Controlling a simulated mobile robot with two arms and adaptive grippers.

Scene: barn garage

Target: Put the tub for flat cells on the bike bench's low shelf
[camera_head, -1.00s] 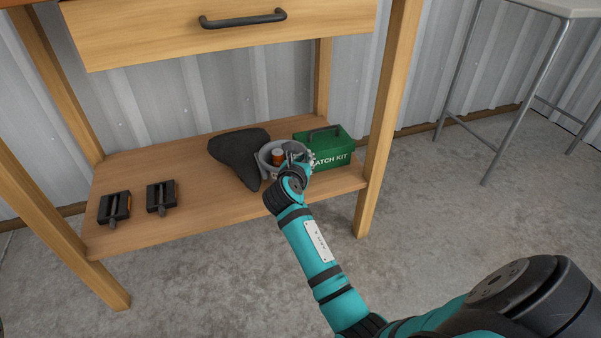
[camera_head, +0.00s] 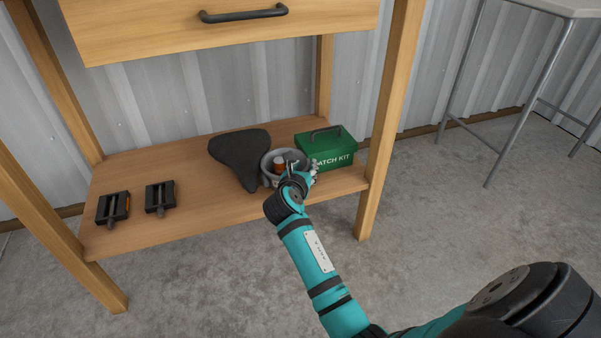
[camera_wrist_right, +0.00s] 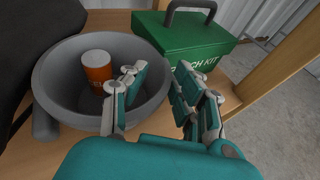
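The grey round tub (camera_head: 266,168) is on the bike bench's low shelf (camera_head: 215,207), between the black saddle and the green patch kit box. An orange cylinder with a pale top (camera_head: 279,163) stands inside it. The tub (camera_wrist_right: 50,85) also shows at left in the right wrist view. My right gripper (camera_head: 302,172) is at the tub's right front side. The arm hides part of the tub's front. My left gripper is not in view.
The green patch kit box (camera_head: 328,150) stands close to the right of the tub. The black saddle (camera_head: 240,155) lies to its left. Two pedals (camera_head: 160,198) lie farther left. A bench leg (camera_head: 384,140) rises at the right, and a drawer (camera_head: 220,30) hangs above.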

